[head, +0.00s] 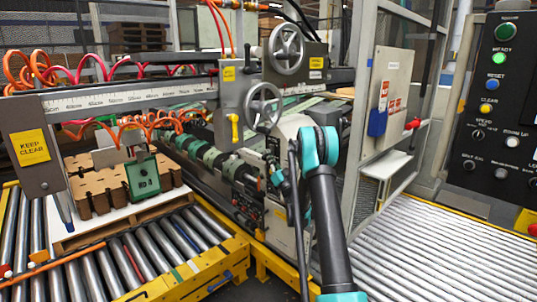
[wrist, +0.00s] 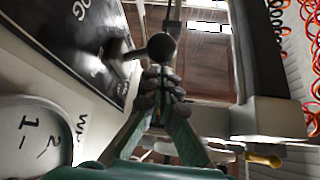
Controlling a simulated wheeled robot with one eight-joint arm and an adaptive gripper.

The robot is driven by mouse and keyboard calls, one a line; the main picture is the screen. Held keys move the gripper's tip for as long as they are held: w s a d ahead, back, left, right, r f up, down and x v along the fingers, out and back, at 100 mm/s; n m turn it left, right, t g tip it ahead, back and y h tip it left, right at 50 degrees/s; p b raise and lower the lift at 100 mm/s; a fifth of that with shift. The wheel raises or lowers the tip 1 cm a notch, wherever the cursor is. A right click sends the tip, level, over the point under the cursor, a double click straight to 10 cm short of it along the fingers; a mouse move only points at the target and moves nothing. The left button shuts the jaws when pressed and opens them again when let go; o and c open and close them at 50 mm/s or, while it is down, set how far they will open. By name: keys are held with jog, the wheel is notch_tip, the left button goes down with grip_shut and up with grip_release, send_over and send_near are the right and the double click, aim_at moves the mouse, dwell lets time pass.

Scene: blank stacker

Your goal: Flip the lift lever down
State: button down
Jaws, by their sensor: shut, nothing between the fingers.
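In the wrist view a lever with a round black knob (wrist: 161,46) sticks out from a black label plate (wrist: 75,45) on a pale panel; I take it to be the lift lever. My gripper (wrist: 161,74) is shut and empty, its green-grey fingers meeting just below the knob in the picture. I cannot tell whether the fingertips touch the knob. In the head view my arm reaches to the machine's centre; I cannot make out the lever or the fingertips there.
A numbered dial (wrist: 35,135) sits on the panel at lower left of the wrist view. A roller conveyor (head: 440,250) lies right, a loaded pallet (head: 115,220) left.

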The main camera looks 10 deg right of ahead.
jog(key=shift+w+d+f+n+g+y, duration=0.1)
jog(key=shift+f+n+g+y, duration=0.45)
jog(key=shift+n+y, duration=0.5)
jog(key=shift+f, duration=0.1)
